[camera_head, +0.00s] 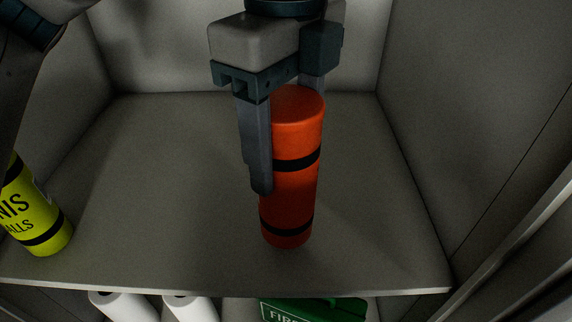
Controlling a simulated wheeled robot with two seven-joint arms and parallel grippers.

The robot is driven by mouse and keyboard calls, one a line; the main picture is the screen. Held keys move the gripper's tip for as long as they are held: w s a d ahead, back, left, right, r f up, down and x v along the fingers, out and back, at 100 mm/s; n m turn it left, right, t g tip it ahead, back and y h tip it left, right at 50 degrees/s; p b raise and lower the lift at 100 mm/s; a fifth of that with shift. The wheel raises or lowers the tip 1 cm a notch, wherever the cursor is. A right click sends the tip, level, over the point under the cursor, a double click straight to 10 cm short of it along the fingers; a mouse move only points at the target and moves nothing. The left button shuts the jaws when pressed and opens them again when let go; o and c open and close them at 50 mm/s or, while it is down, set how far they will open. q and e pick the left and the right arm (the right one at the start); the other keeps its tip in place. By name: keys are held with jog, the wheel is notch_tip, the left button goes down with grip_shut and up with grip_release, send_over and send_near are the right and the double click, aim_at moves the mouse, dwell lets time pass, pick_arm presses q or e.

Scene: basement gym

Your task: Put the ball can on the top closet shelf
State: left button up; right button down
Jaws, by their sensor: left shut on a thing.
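An orange-red can (291,180) with black bands is upright in the middle of a closet shelf (170,190). My left gripper (285,160) comes down from above and is shut on this can, with one finger along its left side and the other mostly hidden behind it. The can's base appears to be at the shelf surface, but I cannot tell whether it touches. A yellow-green can (35,210), lettered as tennis balls, stands on the shelf at the left edge, partly cut off. My right gripper is not in view.
Closet walls enclose the shelf at the back, left and right (480,110). The shelf's front edge (230,287) runs across below. Under it are white rolls (190,306) and a green first-aid box (313,310). Bare shelf lies on both sides of the orange can.

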pick_arm(q)
jog(key=shift+f+p, duration=0.25)
jog(key=shift+p, duration=0.05)
notch_tip(320, 180, down, 3)
jog(key=shift+r+p, duration=0.1)
jog(key=shift+p, duration=0.7)
jog(key=shift+f, duration=0.4)
jog(key=o, duration=1.2)
